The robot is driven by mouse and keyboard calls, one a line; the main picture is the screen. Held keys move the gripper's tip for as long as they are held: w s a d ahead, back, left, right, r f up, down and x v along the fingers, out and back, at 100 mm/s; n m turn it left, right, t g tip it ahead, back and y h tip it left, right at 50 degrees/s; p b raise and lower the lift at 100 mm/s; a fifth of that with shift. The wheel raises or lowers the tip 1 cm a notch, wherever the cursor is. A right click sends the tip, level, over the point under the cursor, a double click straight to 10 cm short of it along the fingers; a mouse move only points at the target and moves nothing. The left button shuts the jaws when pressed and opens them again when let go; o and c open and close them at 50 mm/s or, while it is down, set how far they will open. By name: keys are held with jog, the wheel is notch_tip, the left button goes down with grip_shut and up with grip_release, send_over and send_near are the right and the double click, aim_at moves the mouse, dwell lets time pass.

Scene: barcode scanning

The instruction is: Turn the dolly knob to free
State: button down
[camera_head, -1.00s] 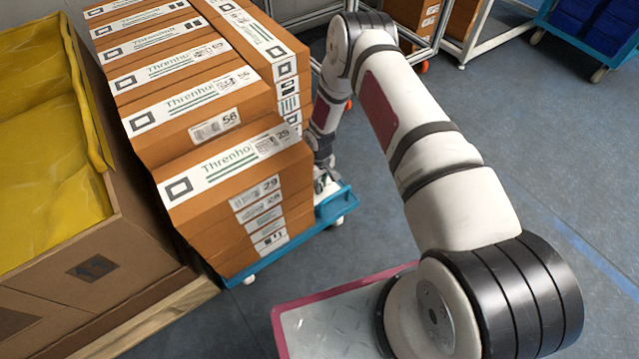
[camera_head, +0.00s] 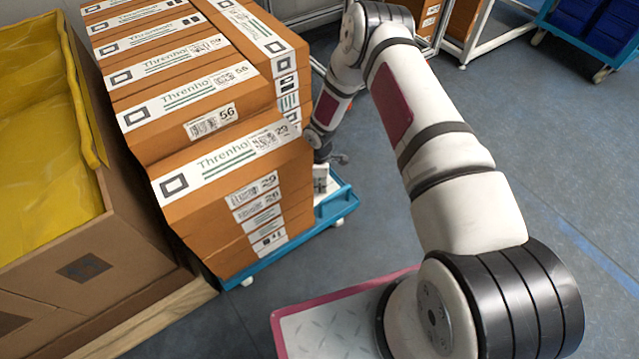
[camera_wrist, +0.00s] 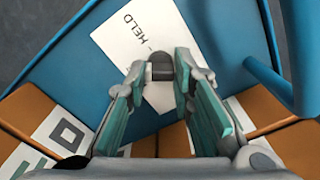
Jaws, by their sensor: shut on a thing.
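The dolly knob (camera_wrist: 162,66) is a small dark grey piece on the blue dolly, and it shows in the wrist view beside a white label (camera_wrist: 125,40). The label reads HELD, and part of it is hidden behind my fingers. My gripper (camera_wrist: 160,76) has its two fingertips closed on the knob from both sides. In the head view the blue dolly (camera_head: 345,207) stands under a stack of orange boxes, with my wrist over its far right corner. The knob itself cannot be made out there.
The orange boxes (camera_head: 240,180) stand close beside my wrist. A blue post (camera_wrist: 300,60) rises at the right in the wrist view. A brown carton with yellow lining (camera_head: 85,265) is at the left. The floor right of my arm is clear.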

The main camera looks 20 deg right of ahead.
jog(key=n, duration=0.6)
jog(key=shift+n, duration=0.3)
jog(key=shift+a, duration=0.1)
dwell(0.4)
jog(key=c, duration=1.4)
grip_release()
jog(key=shift+r, duration=0.1)
notch_tip(320, 180, up, 12)
